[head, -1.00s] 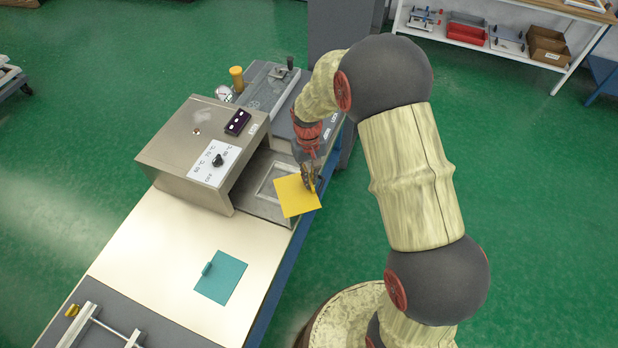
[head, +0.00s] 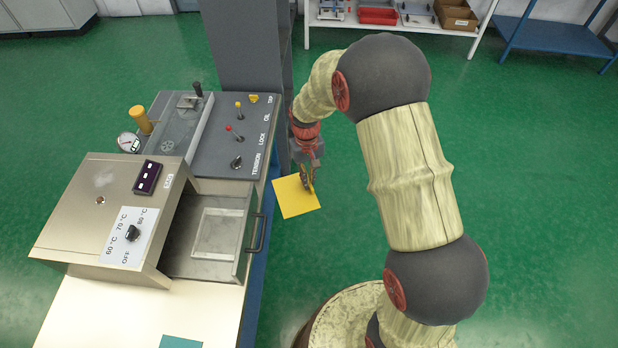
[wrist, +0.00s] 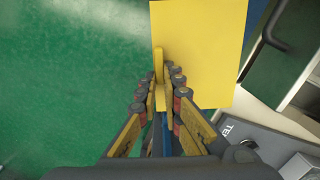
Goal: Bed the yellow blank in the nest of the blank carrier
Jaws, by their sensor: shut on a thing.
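The yellow blank (head: 292,199) is a flat square sheet with an upright tab. My gripper (head: 307,184) is shut on that tab and holds the blank in the air over the green floor, just right of the bench. In the wrist view the blank (wrist: 212,50) extends ahead of the gripper (wrist: 162,88), with the tab between the fingers. A pulled-out metal tray (head: 180,268) with a pale rectangular recess and a dark handle lies left of the blank, under the steel heater box. I cannot tell whether this tray is the blank carrier.
The steel heater box (head: 118,200) has a temperature dial. Behind it stands a grey control panel (head: 225,150) with levers and a knob. A grey column (head: 248,60) rises behind the panel. A teal sheet (head: 180,342) is cut off at the bottom edge.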

